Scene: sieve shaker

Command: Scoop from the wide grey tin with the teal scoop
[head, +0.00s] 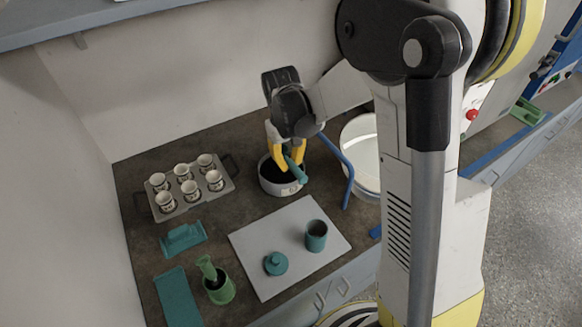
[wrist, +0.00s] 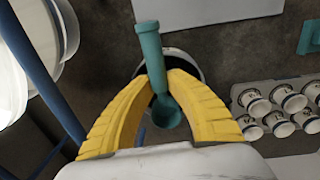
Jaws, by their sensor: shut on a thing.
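The teal scoop (wrist: 155,62) is held between the yellow fingers of my gripper (wrist: 163,82). In the wrist view its handle points up the picture and its round bowl (wrist: 166,112) shows between the fingers. In the head view my gripper (head: 287,146) is over the wide grey tin (head: 283,188), and the teal scoop (head: 297,171) slants across the tin's opening. The tin is pale outside with a dark interior and a small label. In the wrist view part of the tin's rim (wrist: 196,66) shows behind the fingers. I cannot tell whether the scoop touches the contents.
A tray (head: 186,207) with several cups stands left. A white bucket (head: 373,178) and a blue bar (head: 347,186) are close right of the tin. In front are a white board (head: 262,236), teal cup (head: 316,238), teal lid (head: 275,264), and green mug (head: 220,293).

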